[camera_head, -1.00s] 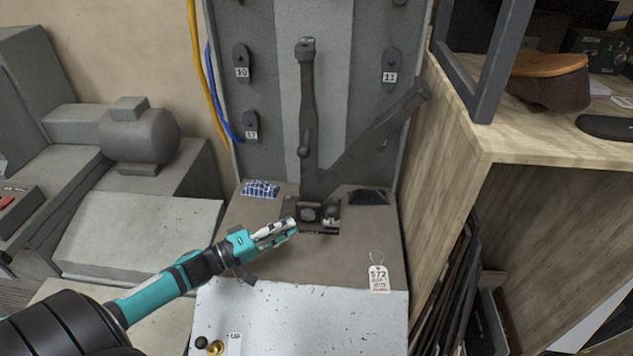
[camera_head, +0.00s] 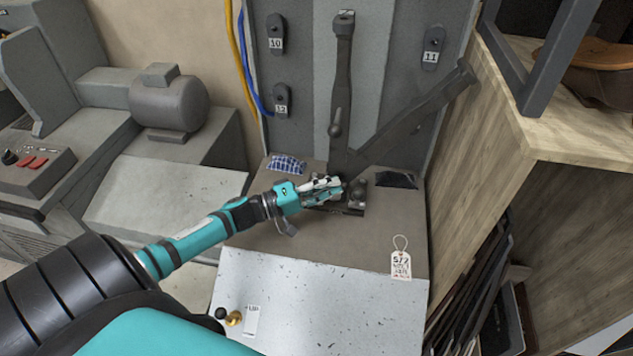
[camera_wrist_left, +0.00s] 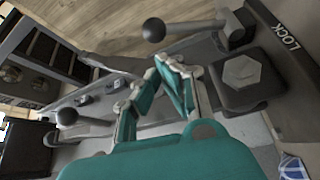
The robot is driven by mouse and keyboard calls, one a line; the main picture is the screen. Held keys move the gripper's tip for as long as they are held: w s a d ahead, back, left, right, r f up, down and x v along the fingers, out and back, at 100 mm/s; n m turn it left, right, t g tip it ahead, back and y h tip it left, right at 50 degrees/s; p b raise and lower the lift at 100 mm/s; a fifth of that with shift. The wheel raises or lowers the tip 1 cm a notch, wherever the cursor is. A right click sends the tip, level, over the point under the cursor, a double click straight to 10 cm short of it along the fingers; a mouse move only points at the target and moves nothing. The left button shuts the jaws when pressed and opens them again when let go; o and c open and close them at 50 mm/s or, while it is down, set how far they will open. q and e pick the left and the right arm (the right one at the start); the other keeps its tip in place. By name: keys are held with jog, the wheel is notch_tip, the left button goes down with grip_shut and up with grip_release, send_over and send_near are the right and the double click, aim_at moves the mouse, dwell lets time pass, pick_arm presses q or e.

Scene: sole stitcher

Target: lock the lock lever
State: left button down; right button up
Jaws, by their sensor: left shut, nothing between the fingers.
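The stitcher's dark upright post (camera_head: 342,85) stands against a grey panel, with a slanted dark arm (camera_head: 420,112) rising to its right. A short handle with a rounded knob (camera_head: 335,130) shows on the post. In the left wrist view, a rod with a dark ball end (camera_wrist_left: 153,29) runs toward a plate with the word LOCK (camera_wrist_left: 287,40); it looks like the lock lever. My left gripper (camera_head: 332,188) is shut and empty at the post's base, hiding part of the mechanism. In the wrist view its fingers (camera_wrist_left: 172,72) lie below the rod, beside a hexagonal-topped block (camera_wrist_left: 242,72). Contact is unclear.
A second ball knob (camera_wrist_left: 67,117) shows at the wrist view's left. A tag (camera_head: 400,262) lies on the machine's front surface. A wooden cabinet (camera_head: 510,150) stands close on the right. A blue patterned pad (camera_head: 286,165) lies left of the post.

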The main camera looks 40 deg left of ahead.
pick_arm(q)
jog(key=x, duration=0.4)
jog(key=shift+w+d+f, duration=0.1)
pick_arm(e)
jog(key=shift+s+a+r, duration=0.15)
jog(key=shift+a+r, duration=0.05)
jog(key=shift+a, duration=0.05)
pick_arm(q)
jog(key=shift+s+d+m+h, duration=0.1)
jog(key=shift+s+m+h, duration=0.2)
jog(key=shift+m, duration=0.4)
pick_arm(e)
jog(key=shift+d+f, duration=0.1)
jog(key=shift+f, duration=0.2)
